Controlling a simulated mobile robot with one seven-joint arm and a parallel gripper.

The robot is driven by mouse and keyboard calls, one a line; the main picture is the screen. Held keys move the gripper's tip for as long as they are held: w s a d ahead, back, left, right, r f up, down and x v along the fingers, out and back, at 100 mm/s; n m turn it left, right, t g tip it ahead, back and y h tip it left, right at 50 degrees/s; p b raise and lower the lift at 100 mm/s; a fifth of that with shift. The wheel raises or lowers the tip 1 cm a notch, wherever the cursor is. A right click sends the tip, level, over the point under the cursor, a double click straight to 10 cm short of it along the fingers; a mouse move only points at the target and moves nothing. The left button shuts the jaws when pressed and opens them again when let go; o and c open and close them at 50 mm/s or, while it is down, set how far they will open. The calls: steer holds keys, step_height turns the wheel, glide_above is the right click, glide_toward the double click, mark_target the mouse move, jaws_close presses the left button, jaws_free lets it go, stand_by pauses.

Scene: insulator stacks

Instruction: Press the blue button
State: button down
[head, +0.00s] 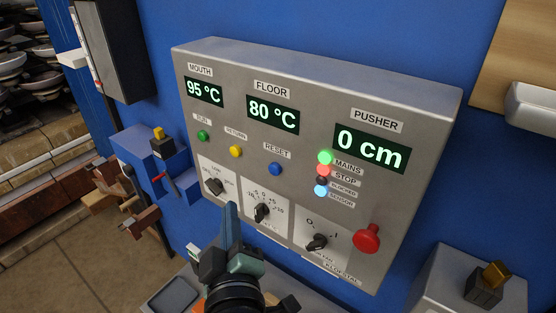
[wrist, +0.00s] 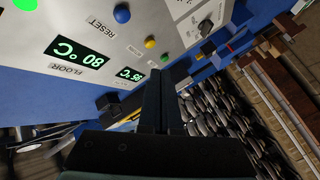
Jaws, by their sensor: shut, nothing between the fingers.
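The blue button (head: 275,169) sits under the RESET label on a grey control panel (head: 300,75). In the wrist view the blue button (wrist: 122,13) is near the top edge. My gripper (head: 230,215) is in front of the lower part of the panel, below and left of the blue button in the head view. Its fingers (wrist: 160,85) are together and empty. The fingertips appear apart from the blue button. In the wrist view they point towards the side of the panel with the green button (wrist: 165,57).
A yellow button (head: 236,151) and a green button (head: 203,135) are left of the blue one. Rotary knobs (head: 262,211) and a red mushroom button (head: 367,238) are below. Indicator lamps (head: 323,172) are to the right. A blue box (head: 150,160) stands left of the panel.

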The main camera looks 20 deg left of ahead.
steer(key=b, duration=0.2)
glide_toward(266, 165)
steer(key=shift+w+a+f, duration=0.1)
steer(key=shift+w+a, duration=1.1)
steer(key=shift+a, duration=0.1)
steer(key=shift+w+b, duration=0.1)
steer(key=shift+b, duration=0.2)
stand_by(1.1)
steer(key=shift+w+d, duration=0.15)
steer(key=shift+w, duration=0.15)
steer(key=shift+w+d+b, duration=0.2)
steer(key=shift+w+b, duration=0.25)
steer(key=shift+b, duration=0.1)
stand_by(0.8)
steer(key=shift+s, duration=0.1)
steer(key=shift+s+a, duration=0.35)
steer(key=shift+s, duration=0.45)
